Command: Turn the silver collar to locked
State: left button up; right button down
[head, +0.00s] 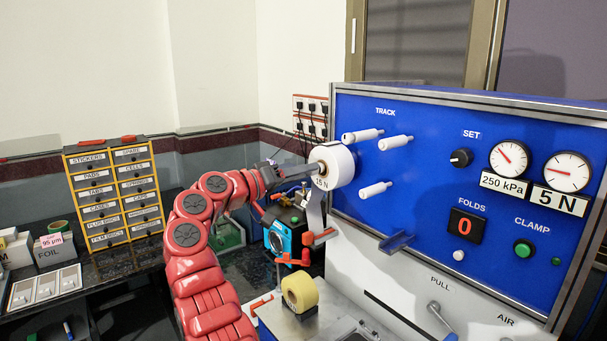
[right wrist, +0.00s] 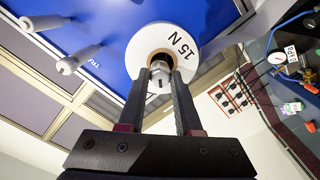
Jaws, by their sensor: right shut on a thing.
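The silver collar (right wrist: 160,70) sits at the centre of a white roll (right wrist: 138,42) marked "15 N", on the end of its spindle. In the right wrist view my right gripper (right wrist: 161,76) has its two dark fingers on either side of the collar, shut on it. In the head view the right gripper (head: 313,167) reaches the front of the white roll (head: 341,165) on the blue panel, and the fingers mostly hide the collar. A dark mark shows on the collar's face; I cannot tell whether it reads locked. My left gripper is out of view.
The blue panel (head: 440,130) carries several white pegs (head: 375,189), gauges, a red "0" display (head: 465,226) and a green clamp button (head: 523,249). A yellow tape roll (head: 299,293) stands below. A labelled drawer cabinet (head: 113,190) stands at left.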

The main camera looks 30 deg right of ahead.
jog(key=shift+r+n+p, duration=0.1)
jog(key=shift+n+p, duration=1.05)
jog(key=shift+n, duration=2.55)
jog(key=c, duration=0.6)
grip_release()
jog(key=s+a+b, duration=0.1)
jog(key=a+b, duration=0.3)
jog(key=a, duration=1.3)
jog(key=shift+a+b, duration=0.25)
jog(key=shift+b, duration=0.05)
